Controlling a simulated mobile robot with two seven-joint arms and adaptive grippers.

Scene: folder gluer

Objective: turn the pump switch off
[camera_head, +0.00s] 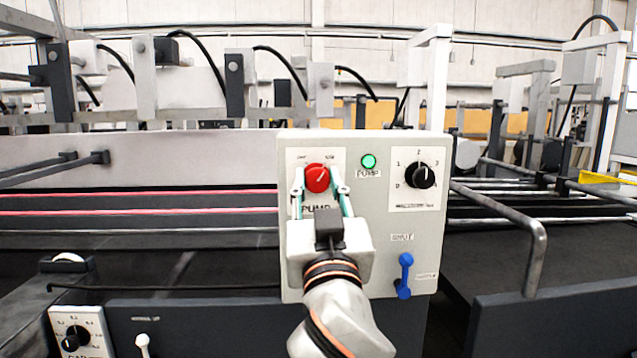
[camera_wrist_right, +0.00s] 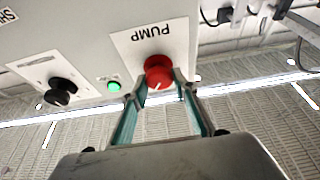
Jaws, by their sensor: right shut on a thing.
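The red pump switch (camera_head: 317,178) is a round knob on a white label plate at the upper left of the grey control panel (camera_head: 380,240). Its white pointer line is tilted up to the right in the head view. My right gripper (camera_head: 319,184) is shut on the knob, with a finger on either side. The knob also shows between the fingertips in the right wrist view (camera_wrist_right: 158,72). The green pump lamp (camera_head: 368,161), to the right of the knob, looks lit; it shows in the right wrist view too (camera_wrist_right: 114,86). My left gripper is not in view.
A black numbered dial (camera_head: 420,175) sits on the panel's right side, with a blue lever (camera_head: 405,275) below it. A bent grey rail (camera_head: 535,250) stands right of the panel. Another black dial (camera_head: 75,338) is at the lower left.

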